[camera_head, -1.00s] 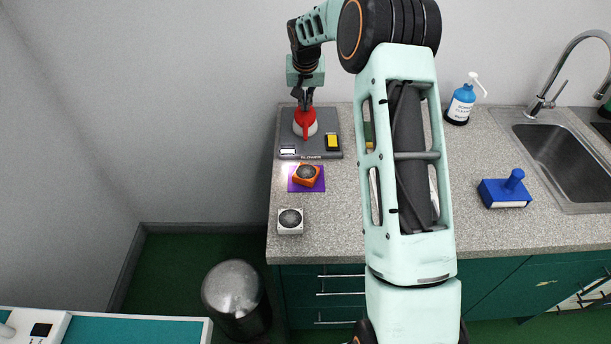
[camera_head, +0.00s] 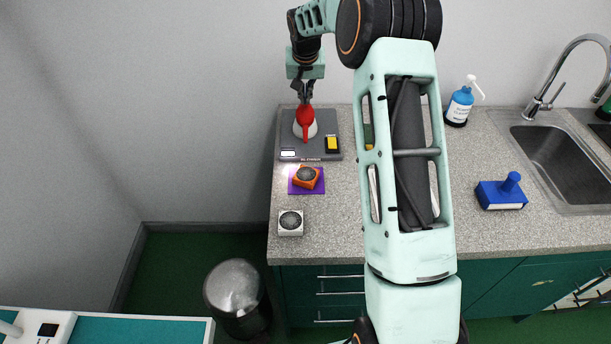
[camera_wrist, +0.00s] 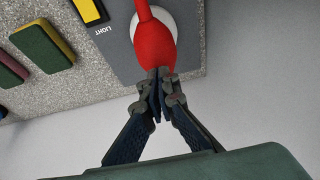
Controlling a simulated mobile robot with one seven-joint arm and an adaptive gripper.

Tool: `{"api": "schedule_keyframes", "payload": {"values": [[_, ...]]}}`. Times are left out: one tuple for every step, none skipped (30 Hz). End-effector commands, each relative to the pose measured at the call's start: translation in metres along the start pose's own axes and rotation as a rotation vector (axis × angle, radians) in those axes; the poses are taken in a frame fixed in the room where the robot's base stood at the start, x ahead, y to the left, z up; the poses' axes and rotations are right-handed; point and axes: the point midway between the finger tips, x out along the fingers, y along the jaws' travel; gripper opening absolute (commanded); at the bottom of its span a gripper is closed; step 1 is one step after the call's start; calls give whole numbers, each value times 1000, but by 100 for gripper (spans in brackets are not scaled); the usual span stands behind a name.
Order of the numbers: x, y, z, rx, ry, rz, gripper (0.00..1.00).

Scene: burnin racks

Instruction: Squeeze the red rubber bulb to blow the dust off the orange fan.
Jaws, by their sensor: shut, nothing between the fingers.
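The red rubber bulb (camera_head: 305,113) stands on a white round base on the grey blower plate (camera_head: 287,125), its thin red nozzle pointing toward the front. It also shows in the wrist view (camera_wrist: 154,42). My gripper (camera_head: 304,98) is just above the bulb, fingers pointing down. In the wrist view my gripper (camera_wrist: 159,80) has its fingertips together at the bulb's top end, with nothing between them. I cannot tell whether they touch it. The orange fan (camera_head: 299,184) sits on a purple mat (camera_head: 293,188) in front of the plate. Its round middle looks grey; dust is too small to judge.
A yellow switch (camera_head: 332,142) is on the plate's right side. A white fan (camera_head: 290,229) stands near the counter's front edge. A blue pump bottle (camera_head: 459,105), a blue handled block (camera_head: 501,192) and the sink (camera_head: 565,160) are to the right.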

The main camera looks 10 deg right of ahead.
Motion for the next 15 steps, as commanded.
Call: {"api": "schedule_keyframes", "payload": {"values": [[0,0,0,0,1,0,0],[0,0,0,0,1,0,0],[0,0,0,0,1,0,0],[0,0,0,0,1,0,0],[0,0,0,0,1,0,0],[1,0,0,0,1,0,0],[2,0,0,0,1,0,0],[2,0,1,0,1,0,0],[4,0,2,0,1,0,0],[5,0,2,0,0,0,0],[7,0,3,0,1,0,0],[9,0,4,0,1,0,0],[10,0,4,0,1,0,0],[12,0,5,0,1,0,0],[14,0,6,0,1,0,0]]}}
